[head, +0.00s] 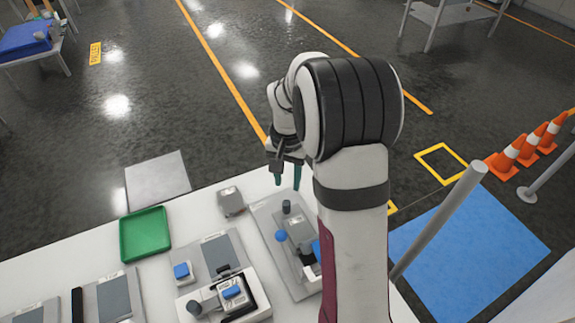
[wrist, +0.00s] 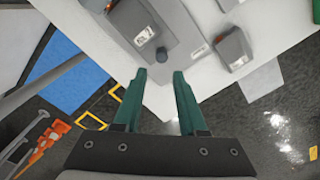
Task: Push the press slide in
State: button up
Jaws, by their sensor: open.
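The station nearest my gripper, which looks like the press, has a grey base plate (head: 267,217) on the white table, with a grey block (head: 299,231), a blue ball (head: 281,236) and a short dark knob (head: 286,206). My arm hides its right part. In the wrist view the knob (wrist: 161,54) stands just beyond the fingertips, near a labelled grey block (wrist: 140,34). My gripper (head: 287,180) is open and empty, its teal fingers pointing down near the knob end of this plate. The fingers also show in the wrist view (wrist: 159,76), apart from the knob. I cannot tell which part is the slide.
A small grey box (head: 231,202) stands left of the plate, with a green tray (head: 145,233) farther left. Orange cones (head: 507,158) and a grey post (head: 437,222) are at the right.

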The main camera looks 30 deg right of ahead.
notch_tip(320, 180, up, 5)
jog(key=shift+r, duration=0.15)
